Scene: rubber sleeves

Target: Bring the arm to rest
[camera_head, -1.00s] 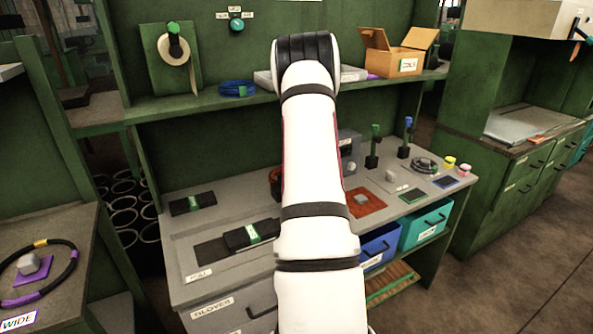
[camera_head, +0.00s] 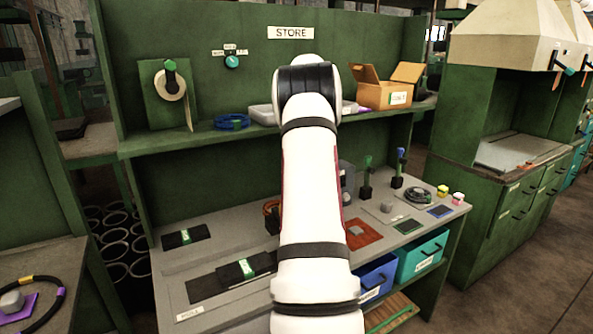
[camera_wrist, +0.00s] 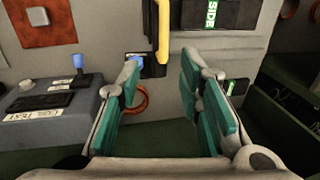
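My white arm (camera_head: 310,200) with black bands rises through the middle of the head view, in front of the bench and shelf. Its far end bends at a black joint at shelf height. My gripper is hidden behind the arm in that view. In the wrist view my gripper (camera_wrist: 160,68) is open, its two teal-padded fingers apart with nothing held between them. A yellow bar (camera_wrist: 163,30) shows beyond the fingertips; I cannot tell its distance.
The grey bench (camera_head: 240,215) carries black sleeves, an orange mat (camera_head: 368,236) and small upright tools. A green shelf (camera_head: 170,142) above it holds an open cardboard box (camera_head: 372,97) and a blue coil (camera_head: 225,123). Teal (camera_head: 428,248) and blue bins sit below. Floor shows at right.

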